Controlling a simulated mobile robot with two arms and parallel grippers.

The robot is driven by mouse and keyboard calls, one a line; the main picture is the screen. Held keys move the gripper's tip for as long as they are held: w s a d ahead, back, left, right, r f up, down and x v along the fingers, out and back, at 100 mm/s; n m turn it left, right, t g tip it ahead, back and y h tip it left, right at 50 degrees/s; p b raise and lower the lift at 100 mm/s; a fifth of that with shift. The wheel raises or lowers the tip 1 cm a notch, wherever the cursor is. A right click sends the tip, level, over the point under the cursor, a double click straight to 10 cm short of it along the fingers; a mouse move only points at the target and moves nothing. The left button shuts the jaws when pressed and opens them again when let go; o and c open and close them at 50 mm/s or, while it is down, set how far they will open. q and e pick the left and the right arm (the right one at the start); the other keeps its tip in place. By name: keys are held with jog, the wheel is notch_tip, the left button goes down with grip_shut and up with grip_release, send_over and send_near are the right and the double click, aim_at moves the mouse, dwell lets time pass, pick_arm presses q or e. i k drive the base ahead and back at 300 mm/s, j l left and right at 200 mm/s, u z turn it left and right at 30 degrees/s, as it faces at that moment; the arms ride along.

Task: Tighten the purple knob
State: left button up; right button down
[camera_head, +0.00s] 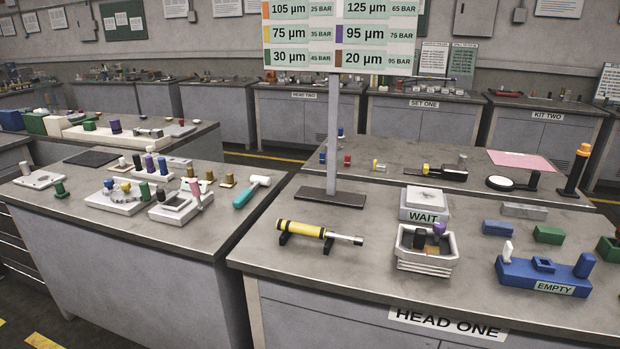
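Several purple pieces show, and I cannot tell which one is the knob. One purple piece (439,228) stands in the white slatted crate (427,264) on the right bench. A purple cylinder (149,163) and a smaller purple piece (162,166) stand upright among the parts on the left bench. Another purple cylinder (116,127) stands on the bench behind. They are too small to tell whether any is threaded or loose. Neither of my grippers is in view.
A yellow-black tool (307,232) rests on a stand. A white WAIT block (424,204) and a blue EMPTY fixture (545,275) stand on the right bench. A teal-handled mallet (250,191) lies on the left bench. A sign post (332,140) rises mid-view. A gap separates the benches.

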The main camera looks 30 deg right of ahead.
aim_at(439, 227)
jog(key=l+z, duration=0.15)
jog(key=z, duration=1.5)
